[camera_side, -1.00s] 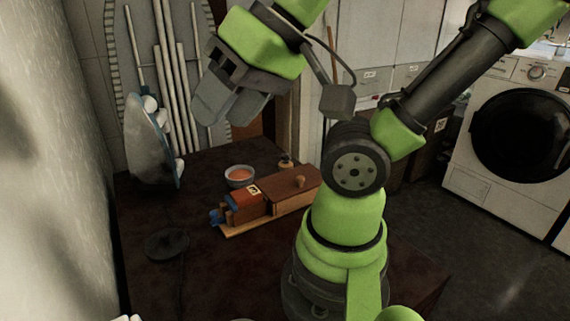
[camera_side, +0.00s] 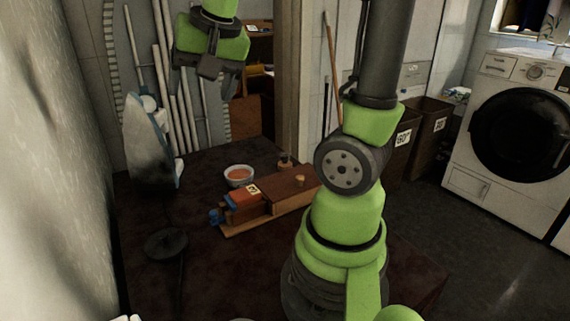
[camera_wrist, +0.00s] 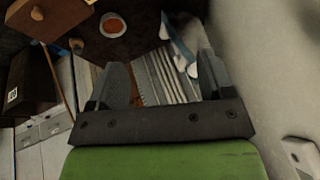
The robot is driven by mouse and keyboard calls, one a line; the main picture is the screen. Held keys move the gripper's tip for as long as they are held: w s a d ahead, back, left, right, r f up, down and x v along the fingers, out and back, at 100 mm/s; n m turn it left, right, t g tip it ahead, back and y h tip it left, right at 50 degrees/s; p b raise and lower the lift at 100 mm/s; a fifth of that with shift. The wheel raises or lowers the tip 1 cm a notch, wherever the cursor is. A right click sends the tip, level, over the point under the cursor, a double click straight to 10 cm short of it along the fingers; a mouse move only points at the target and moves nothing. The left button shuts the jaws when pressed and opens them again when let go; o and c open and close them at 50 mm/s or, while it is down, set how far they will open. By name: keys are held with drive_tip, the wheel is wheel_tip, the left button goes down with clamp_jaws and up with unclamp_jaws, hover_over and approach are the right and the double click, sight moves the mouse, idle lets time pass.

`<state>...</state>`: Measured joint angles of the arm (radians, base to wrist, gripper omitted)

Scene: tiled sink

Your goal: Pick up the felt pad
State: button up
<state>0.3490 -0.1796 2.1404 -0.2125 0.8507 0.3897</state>
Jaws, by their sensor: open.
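I cannot make out with certainty which thing is the felt pad. On the dark table, a small wooden tray (camera_side: 240,229) carries a red block (camera_side: 244,197) with a pale label, a small blue piece (camera_side: 216,215) at its left end, and a brown wooden box (camera_side: 290,190) with a knob. The box also shows at the top left of the wrist view (camera_wrist: 52,20). My gripper (camera_side: 200,88) is high above the far side of the table, pointing down, away from the tray. Its fingers (camera_wrist: 160,72) are apart with nothing between them in the wrist view.
A bowl with orange contents (camera_side: 239,175) stands behind the tray; a small knobbed item (camera_side: 285,161) is near it. A black disc (camera_side: 166,243) lies at left. An iron-like object (camera_side: 150,145) stands upright by the wall. The table's front left is clear.

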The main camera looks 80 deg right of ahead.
drive_tip(key=w+d+f+m+g+h, duration=0.15)
drive_tip(key=d+f+m, duration=0.25)
drive_tip(key=d, duration=0.5)
drive_tip(key=m+g, duration=0.5)
drive_tip(key=m, duration=0.3)
approach(284, 155)
drive_tip(key=x, duration=0.6)
drive_tip(key=shift+s+f, duration=0.15)
drive_tip(key=shift+s, duration=0.2)
drive_tip(key=x, duration=0.5)
drive_tip(key=shift+w+d+f, duration=0.1)
drive_tip(key=shift+w+f, duration=0.2)
drive_tip(key=shift+f, duration=0.05)
drive_tip(key=c, duration=1)
